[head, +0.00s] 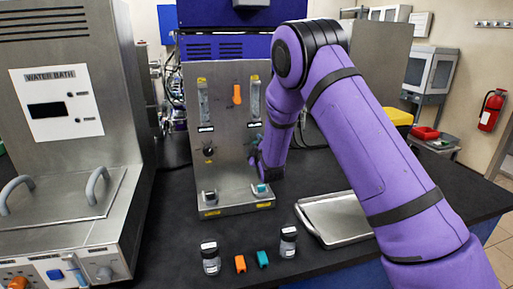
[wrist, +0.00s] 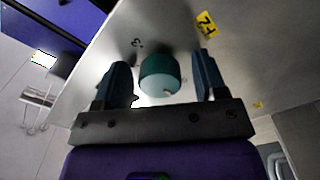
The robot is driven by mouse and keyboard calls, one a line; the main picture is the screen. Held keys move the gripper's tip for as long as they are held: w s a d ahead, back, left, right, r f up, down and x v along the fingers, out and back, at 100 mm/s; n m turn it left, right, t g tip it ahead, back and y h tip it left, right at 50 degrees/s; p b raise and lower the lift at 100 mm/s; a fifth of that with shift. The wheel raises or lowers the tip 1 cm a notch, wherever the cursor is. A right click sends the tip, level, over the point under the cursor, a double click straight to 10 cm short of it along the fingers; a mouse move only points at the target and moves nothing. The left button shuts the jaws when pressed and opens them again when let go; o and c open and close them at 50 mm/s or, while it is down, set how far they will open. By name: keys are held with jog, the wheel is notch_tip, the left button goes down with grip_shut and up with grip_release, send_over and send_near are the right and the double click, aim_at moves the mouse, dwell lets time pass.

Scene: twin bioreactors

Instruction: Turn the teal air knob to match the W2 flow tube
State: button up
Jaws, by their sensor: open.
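The teal knob (wrist: 159,72) sticks out of the steel panel in the wrist view, with a small pale mark near its lower edge. My gripper (wrist: 161,80) is open, one dark finger on each side of the knob, with a visible gap on both sides. Two clear flow tubes stand on the panel, a left tube (head: 203,103) and a right tube (head: 255,98). Their labels and float levels are too small to read.
An orange part (head: 237,94) and a black knob (head: 208,150) are on the panel. Two small bottles (head: 210,260) (head: 288,242), an orange clip (head: 240,264) and a teal clip (head: 262,259) stand in front. A metal tray (head: 322,232) is at right, the water bath (head: 58,110) at left.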

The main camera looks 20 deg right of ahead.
jog(key=c, duration=0.9)
jog(key=m, duration=0.4)
jog(key=shift+m, duration=0.4)
jog(key=m, duration=0.4)
jog(key=shift+m, duration=0.3)
jog(key=m, duration=1)
jog(key=shift+m, duration=2.3)
